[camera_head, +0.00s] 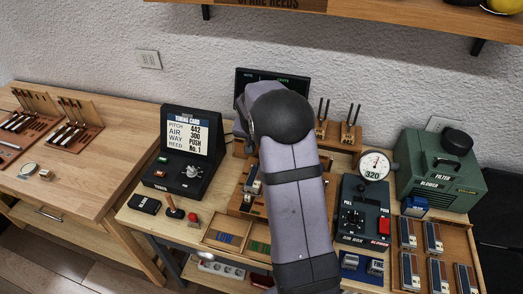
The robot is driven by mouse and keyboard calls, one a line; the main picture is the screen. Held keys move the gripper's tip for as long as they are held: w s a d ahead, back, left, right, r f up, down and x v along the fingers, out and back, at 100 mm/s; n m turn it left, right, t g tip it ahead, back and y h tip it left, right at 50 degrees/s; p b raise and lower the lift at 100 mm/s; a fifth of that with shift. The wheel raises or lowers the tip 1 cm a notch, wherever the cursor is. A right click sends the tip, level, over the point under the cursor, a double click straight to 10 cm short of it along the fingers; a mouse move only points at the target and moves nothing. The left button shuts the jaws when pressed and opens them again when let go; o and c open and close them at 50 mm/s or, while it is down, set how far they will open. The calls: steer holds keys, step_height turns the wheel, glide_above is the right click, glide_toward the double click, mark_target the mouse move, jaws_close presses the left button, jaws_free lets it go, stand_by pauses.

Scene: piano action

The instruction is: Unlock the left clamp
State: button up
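My arm rises through the middle of the view, and my gripper is not visible; its fingers are hidden or out of frame. A wooden fixture (240,206) stands on the bench just left of my arm. A small metal and dark part (252,186) sits on this fixture, partly covered by my arm. It may be the left clamp, but I cannot tell, nor whether it is locked. The rest of the fixture is hidden behind my arm.
A tuning card stand (189,148) and a red-topped button (193,217) stand left of my arm. A control box with a dial gauge (374,166), a green blower (441,171) and a wooden tray (460,238) stand right. A shelf (400,22) hangs above.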

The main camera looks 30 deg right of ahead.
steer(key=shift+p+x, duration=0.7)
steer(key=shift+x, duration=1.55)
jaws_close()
